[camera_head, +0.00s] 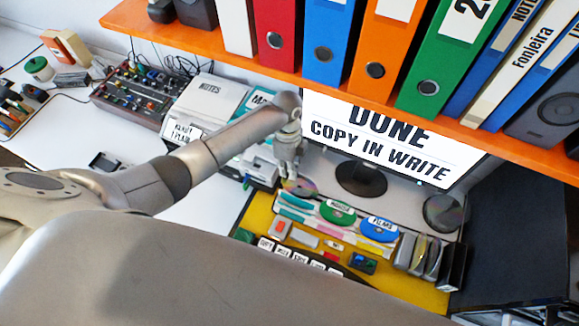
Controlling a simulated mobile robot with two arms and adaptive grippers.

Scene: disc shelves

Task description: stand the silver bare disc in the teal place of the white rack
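A silver, rainbow-sheened disc (301,187) shows at the left end of the white rack (312,222), just under my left gripper (289,174). The gripper points down, its fingertips at the disc's upper left edge. I cannot tell whether the fingers grip the disc or whether it rests in a place of the rack. The rack has teal, pink and yellow strips; a teal strip (294,201) lies just below the disc. A green disc (338,212) and a blue disc (379,229) stand in the rack to the right. My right gripper is not in view.
An orange shelf (300,78) with binders hangs above. A monitor (395,135) stands behind the rack. A yellow mat (258,218) with small items lies in front. A mixer (135,92) stands far left.

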